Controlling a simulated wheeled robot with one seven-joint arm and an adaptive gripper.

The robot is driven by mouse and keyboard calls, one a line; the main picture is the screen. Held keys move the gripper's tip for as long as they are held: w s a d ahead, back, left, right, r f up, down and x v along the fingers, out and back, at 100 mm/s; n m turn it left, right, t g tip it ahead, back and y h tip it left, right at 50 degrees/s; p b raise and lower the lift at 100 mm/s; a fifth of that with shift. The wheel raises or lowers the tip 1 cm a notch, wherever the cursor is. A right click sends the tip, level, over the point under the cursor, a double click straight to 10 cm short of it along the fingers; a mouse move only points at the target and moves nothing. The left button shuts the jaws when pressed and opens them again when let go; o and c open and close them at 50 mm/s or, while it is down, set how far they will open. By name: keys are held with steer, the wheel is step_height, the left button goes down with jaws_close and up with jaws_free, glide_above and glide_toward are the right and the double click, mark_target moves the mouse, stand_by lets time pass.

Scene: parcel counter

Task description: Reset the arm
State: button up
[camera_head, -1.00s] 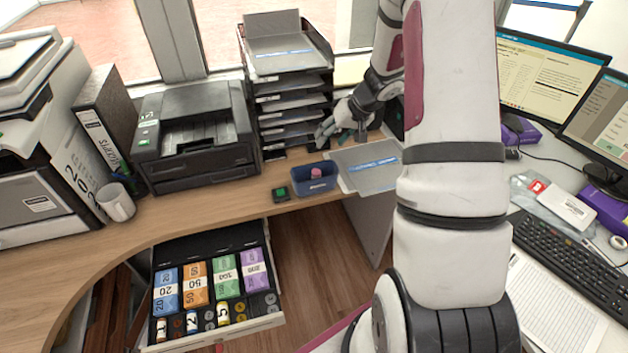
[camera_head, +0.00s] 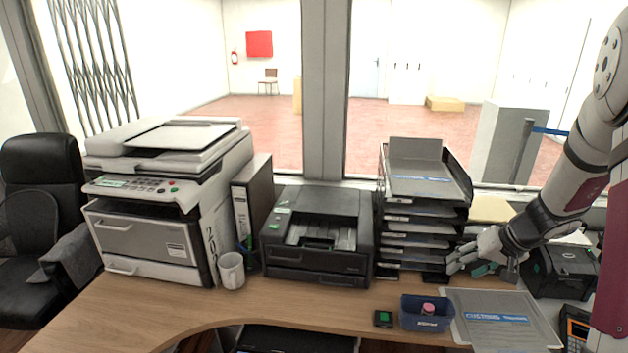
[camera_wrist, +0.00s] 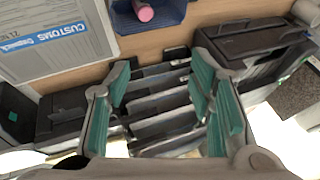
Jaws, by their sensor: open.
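My gripper (camera_head: 483,265) is at the right in the head view, just right of the black letter-tray stack (camera_head: 420,225) and above the desk. In the wrist view my gripper (camera_wrist: 168,95) shows two teal-padded fingers spread apart with nothing held between them. The tray stack (camera_wrist: 160,105) lies beyond and between the fingers there. I cannot tell from these views whether a finger touches the stack.
A blue bin (camera_head: 426,314) with a pink item and a grey customs folder (camera_head: 500,318) lie in front of the gripper. A black printer (camera_head: 322,236), a mug (camera_head: 231,270) and a large copier (camera_head: 160,205) stand further left. A black device (camera_head: 562,271) stands right.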

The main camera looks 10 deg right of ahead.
steer(key=s+a+r+n, duration=0.1)
steer(key=s+a+r, duration=0.3)
steer(key=a+r, duration=0.4)
steer(key=s+a+r+n, duration=0.2)
steer(key=s+a+r, duration=0.1)
steer(key=a+r, duration=0.55)
steer(key=s+a+r+h, duration=0.1)
steer(key=s+a+r, duration=0.1)
steer(key=s, duration=0.7)
steer(key=s+a+r+h, duration=0.1)
steer(key=s+a+r, duration=0.2)
steer(key=s, duration=0.6)
steer(key=shift+s+a+n, duration=0.3)
steer(key=shift+a+n, duration=0.1)
steer(key=shift+a, duration=0.65)
